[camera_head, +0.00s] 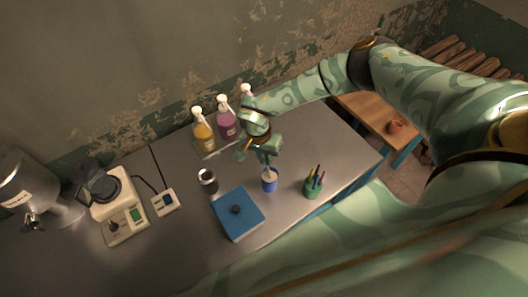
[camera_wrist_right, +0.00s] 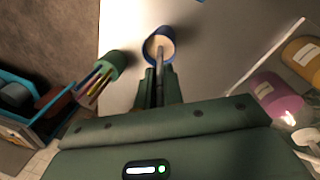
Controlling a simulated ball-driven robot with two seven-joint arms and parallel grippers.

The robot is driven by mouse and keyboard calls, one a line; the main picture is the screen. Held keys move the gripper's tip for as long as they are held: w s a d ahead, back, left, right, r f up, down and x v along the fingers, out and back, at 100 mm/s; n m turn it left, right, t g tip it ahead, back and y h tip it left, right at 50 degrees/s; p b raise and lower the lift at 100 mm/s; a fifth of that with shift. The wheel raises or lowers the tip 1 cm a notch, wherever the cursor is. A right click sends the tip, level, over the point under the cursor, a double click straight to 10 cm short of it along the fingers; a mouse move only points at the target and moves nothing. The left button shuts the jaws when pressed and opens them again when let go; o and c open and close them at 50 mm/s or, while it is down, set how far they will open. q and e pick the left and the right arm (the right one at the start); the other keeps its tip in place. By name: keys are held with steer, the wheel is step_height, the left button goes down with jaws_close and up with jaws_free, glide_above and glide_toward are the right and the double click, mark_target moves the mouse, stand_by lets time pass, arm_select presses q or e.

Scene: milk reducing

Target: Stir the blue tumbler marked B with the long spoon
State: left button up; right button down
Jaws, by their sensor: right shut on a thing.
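The blue tumbler (camera_head: 269,184) stands on the grey worktop; its B mark cannot be made out. In the right wrist view its blue rim (camera_wrist_right: 146,50) surrounds pale, cream-coloured contents. My right gripper (camera_head: 268,163) is directly above the tumbler, pointing down. In the right wrist view the gripper (camera_wrist_right: 159,90) is shut on the grey handle of the long spoon (camera_wrist_right: 161,72). The spoon's lower end reaches inside the tumbler, and its bowl is hidden. My left gripper is not in view.
A green pen cup (camera_head: 313,188) stands just right of the tumbler. Pump bottles (camera_head: 203,134) stand behind. A cream device (camera_head: 120,213) is far left.

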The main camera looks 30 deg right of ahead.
step_height(320, 180, up, 7)
steer(key=p, duration=0.5)
steer(key=shift+w+a+f, duration=0.15)
steer(key=shift+w+a, duration=0.15)
steer(key=shift+w, duration=0.05)
stand_by(0.4)
step_height(320, 180, up, 5)
steer(key=p, duration=0.4)
stand_by(0.6)
